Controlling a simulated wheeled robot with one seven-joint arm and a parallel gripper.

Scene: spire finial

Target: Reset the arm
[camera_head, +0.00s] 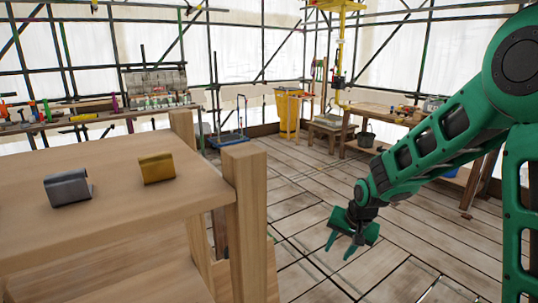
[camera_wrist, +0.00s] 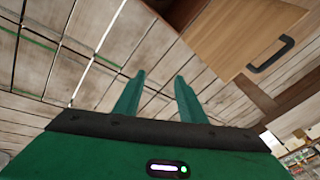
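My gripper (camera_head: 339,242) hangs over the plank floor at the end of my green arm, right of the wooden shelf unit. Its two green fingers point down and stand apart with nothing between them. In the wrist view the two fingers (camera_wrist: 158,88) also show spread and empty, with floor planks behind them. The gripper touches nothing that I can see.
A wooden shelf unit (camera_head: 245,200) at the left bears a grey metal bracket (camera_head: 68,187) and a brass-coloured bracket (camera_head: 156,168). A yellow bin (camera_head: 288,112) and a workbench (camera_head: 380,112) stand farther back. The wrist view shows a wooden cabinet front with a dark handle (camera_wrist: 271,54). The middle floor is clear.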

